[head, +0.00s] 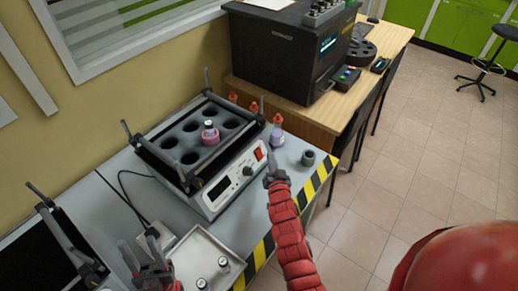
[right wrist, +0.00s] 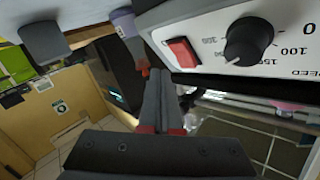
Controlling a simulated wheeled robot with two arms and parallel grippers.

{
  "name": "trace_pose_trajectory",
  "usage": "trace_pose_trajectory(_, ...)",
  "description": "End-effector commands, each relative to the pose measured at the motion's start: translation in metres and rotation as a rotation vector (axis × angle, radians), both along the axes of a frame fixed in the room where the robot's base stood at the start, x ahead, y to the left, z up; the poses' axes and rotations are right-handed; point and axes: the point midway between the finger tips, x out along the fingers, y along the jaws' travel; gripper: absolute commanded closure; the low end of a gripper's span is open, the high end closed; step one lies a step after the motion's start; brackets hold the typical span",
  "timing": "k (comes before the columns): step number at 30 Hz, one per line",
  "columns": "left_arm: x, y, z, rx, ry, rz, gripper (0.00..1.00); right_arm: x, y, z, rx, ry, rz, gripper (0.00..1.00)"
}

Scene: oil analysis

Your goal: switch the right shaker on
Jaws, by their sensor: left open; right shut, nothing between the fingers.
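The right shaker (head: 228,186) stands on the grey bench, its dark platform holding a rack with round holes and one pinkish bottle (head: 210,134). Its white front panel carries a red switch (head: 259,154) and a black knob (head: 247,171); in the right wrist view the red switch (right wrist: 183,53) and knob (right wrist: 247,41) show large. My right gripper (head: 270,160) is shut and empty, just in front of the panel's switch end. Its closed fingers (right wrist: 153,76) point past the switch; contact cannot be told. My left gripper (head: 137,243) is open and empty at the lower left.
A second shaker (head: 30,262) is at the left edge. A white tray (head: 190,250) with small vials lies at the front. A purple bottle (head: 277,139) and a dark cup (head: 308,158) stand right of the right shaker. A black machine (head: 280,55) stands behind.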

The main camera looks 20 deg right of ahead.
Motion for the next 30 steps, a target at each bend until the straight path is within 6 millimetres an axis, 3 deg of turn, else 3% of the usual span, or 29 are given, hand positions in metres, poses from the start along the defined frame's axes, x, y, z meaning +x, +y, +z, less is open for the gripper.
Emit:
trace_pose_trajectory(9, 0.000, 0.001, 0.021, -0.002, -0.005, 0.001, 0.50, -0.019, -0.014, 0.009, 0.000, 0.003, -0.001, 1.00)
trace_pose_trajectory(24, -0.001, 0.001, 0.025, -0.001, -0.017, 0.002, 0.50, -0.019, -0.014, 0.011, 0.000, 0.001, 0.000, 1.00)
trace_pose_trajectory(27, -0.001, 0.001, 0.026, -0.001, -0.018, 0.002, 0.50, -0.020, -0.009, 0.016, -0.009, -0.028, 0.019, 1.00)
trace_pose_trajectory(30, -0.001, 0.001, 0.026, -0.001, -0.019, 0.002, 0.50, -0.024, 0.007, 0.036, -0.050, -0.129, 0.075, 1.00)
